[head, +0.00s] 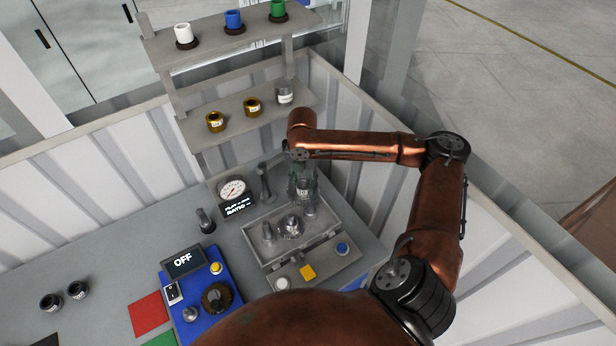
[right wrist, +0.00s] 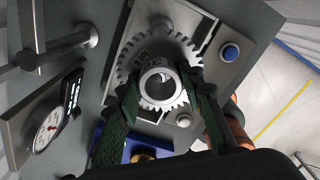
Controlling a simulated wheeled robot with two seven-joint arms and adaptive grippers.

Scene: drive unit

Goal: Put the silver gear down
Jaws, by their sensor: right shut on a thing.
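My right gripper (head: 304,188) is shut on a silver gear and holds it at the back of the metal tray unit (head: 262,258). In the right wrist view my two green fingers (right wrist: 160,92) sit on either side of the gear's round hub. The silver gear (right wrist: 133,60) has a toothed rim, a label and an open bore facing the camera. In the head view the fingers largely hide it. I cannot tell whether its underside touches anything. Silver parts (head: 291,225) stand in the tray, in front of the gripper. My left gripper is not in view.
A gauge (head: 231,189) and grey posts stand left of the tray. A blue control box (head: 200,290) reads OFF. Shelves behind hold white, blue and green cups, two brass parts (head: 252,106) and a silver part (head: 284,96). The bench's left side is mostly clear.

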